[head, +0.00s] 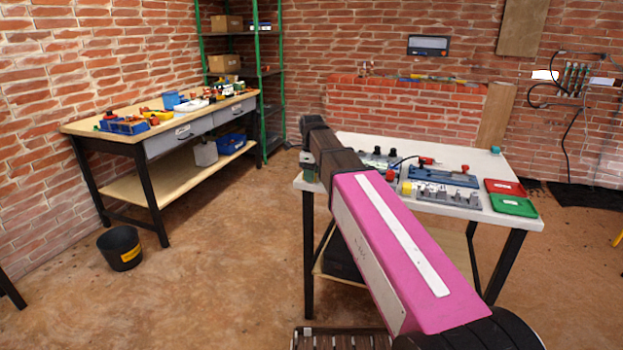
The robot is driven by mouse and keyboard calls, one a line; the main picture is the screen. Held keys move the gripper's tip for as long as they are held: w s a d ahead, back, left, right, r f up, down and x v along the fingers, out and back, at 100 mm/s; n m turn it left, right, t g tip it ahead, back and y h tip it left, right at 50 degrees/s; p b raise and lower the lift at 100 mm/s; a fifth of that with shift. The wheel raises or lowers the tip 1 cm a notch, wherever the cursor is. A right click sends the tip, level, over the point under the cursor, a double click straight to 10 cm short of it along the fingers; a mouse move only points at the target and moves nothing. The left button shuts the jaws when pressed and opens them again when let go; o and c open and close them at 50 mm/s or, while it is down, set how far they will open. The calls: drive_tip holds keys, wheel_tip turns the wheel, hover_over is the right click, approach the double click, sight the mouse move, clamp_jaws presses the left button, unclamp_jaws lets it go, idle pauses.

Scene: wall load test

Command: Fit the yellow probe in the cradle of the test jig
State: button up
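A blue and grey unit (443,176), which looks like the test jig, stands on the white table right of my pink arm. A row of grey blocks (445,194) lies along its front. A small yellow piece (407,187) shows at its left end, close to my arm. I cannot tell whether this is the yellow probe, or make out the cradle. A red probe-like piece (427,160) with a dark lead lies behind the unit. My arm reaches across the table's left part and hides some of it. My gripper's fingers cannot be seen.
Red and green trays (514,206) sit at the white table's (467,153) right end. A box with dark knobs (378,157) stands at its back left. A cluttered workbench (72,128) and a black bucket (121,248) are at the left. The floor between is clear.

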drive_tip(key=c, duration=0.5)
drive_tip(key=shift+r, duration=0.1)
drive_tip(key=shift+r, duration=2.95)
